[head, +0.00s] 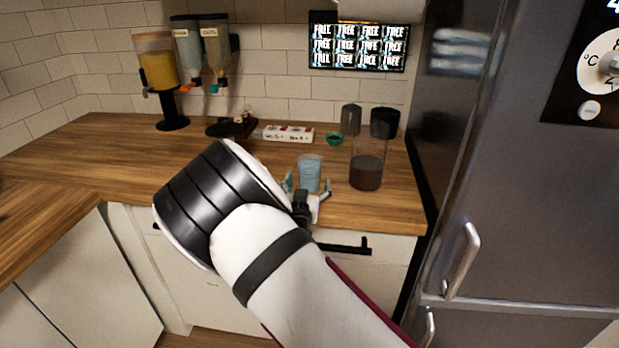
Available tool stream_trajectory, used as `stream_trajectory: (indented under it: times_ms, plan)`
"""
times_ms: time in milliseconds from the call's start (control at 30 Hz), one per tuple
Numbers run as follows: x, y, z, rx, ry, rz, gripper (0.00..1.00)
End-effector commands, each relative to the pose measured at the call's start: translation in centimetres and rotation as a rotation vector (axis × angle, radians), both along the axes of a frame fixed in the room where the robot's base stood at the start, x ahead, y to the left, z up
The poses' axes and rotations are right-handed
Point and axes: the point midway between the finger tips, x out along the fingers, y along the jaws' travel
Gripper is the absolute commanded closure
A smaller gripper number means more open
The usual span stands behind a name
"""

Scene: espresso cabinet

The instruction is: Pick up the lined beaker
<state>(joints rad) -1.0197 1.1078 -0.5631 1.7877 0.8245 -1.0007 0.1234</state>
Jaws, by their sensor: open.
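A small clear beaker with a bluish tint (310,168) stands upright on the wooden counter (240,157); its markings are too small to read, and I take it for the lined beaker. My gripper (307,185) is open at the counter's front edge. Its two teal-tipped fingers show to the left and right of the beaker's lower part. I cannot tell how deep the beaker sits between them or whether they touch it. The beaker's base is partly hidden by my gripper.
A tall clear container with dark contents (367,172) stands close right of the beaker. Behind are dark canisters (385,121), a small green bowl (334,139) and a white box (287,133). Dispensers (157,70) stand at back left. A grey fridge (530,180) bounds the right.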

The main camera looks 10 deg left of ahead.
Motion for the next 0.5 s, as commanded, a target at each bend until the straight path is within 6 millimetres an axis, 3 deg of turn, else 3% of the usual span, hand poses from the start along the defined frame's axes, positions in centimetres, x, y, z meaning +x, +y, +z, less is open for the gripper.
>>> stream_trajectory:
  times_ms: [133,400,433,500]
  plan:
    - [1.6,0.0,0.0,0.000,0.000,0.001,0.21]
    - [2.0,0.0,0.0,0.000,0.001,0.001,0.21]
    - [2.0,0.0,0.0,0.000,0.001,0.001,0.24]
    - [2.0,0.0,0.0,0.000,0.001,0.001,0.40]
